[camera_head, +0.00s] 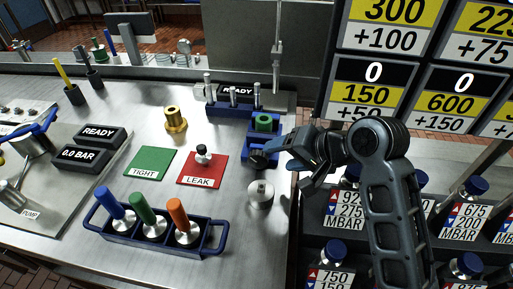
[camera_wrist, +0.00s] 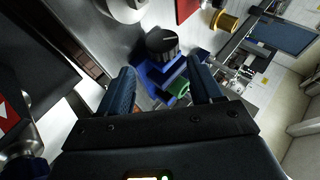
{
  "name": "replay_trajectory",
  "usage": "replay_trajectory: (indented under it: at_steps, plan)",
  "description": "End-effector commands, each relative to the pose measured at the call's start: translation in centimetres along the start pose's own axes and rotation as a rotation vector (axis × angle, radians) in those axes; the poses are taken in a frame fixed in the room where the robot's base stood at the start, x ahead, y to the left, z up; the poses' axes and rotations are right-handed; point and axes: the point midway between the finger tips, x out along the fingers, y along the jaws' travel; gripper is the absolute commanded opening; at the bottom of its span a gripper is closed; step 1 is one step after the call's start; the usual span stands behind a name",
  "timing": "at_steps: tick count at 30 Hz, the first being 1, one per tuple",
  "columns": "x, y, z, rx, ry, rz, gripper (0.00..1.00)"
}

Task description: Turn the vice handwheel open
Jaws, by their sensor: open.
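The blue vice (camera_head: 262,128) stands near the right edge of the steel bench, with a green part (camera_head: 264,121) between its jaws. Its black ribbed handwheel (camera_head: 258,160) is on the near side. In the wrist view, the handwheel (camera_wrist: 162,42) shows above the blue vice body (camera_wrist: 150,76) and the green part (camera_wrist: 178,87). My gripper (camera_head: 291,166) is open and empty, just right of the handwheel and apart from it. In the wrist view, the handwheel lies beyond the gap between my fingertips (camera_wrist: 162,72).
A metal cylinder (camera_head: 260,195) stands close below the vice. A red LEAK pad (camera_head: 202,174) with a small valve, a green TIGHT pad (camera_head: 152,163) and a brass part (camera_head: 175,120) lie left. A blue rack (camera_head: 155,239) holds coloured-handled tools. Tagged valves on a shelf (camera_head: 340,218) are right.

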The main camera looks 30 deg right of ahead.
Motion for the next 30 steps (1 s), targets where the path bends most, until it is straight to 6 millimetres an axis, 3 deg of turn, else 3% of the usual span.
replay_trajectory:
  at_steps: [5, 18, 30]
  plan:
    - [0.7, -0.3, 0.4, 0.012, -0.008, -0.022, 0.65]
    - [6.7, -0.4, 0.4, 0.009, -0.005, -0.019, 0.65]
    - [7.5, -0.3, 0.4, 0.008, -0.004, -0.019, 0.64]
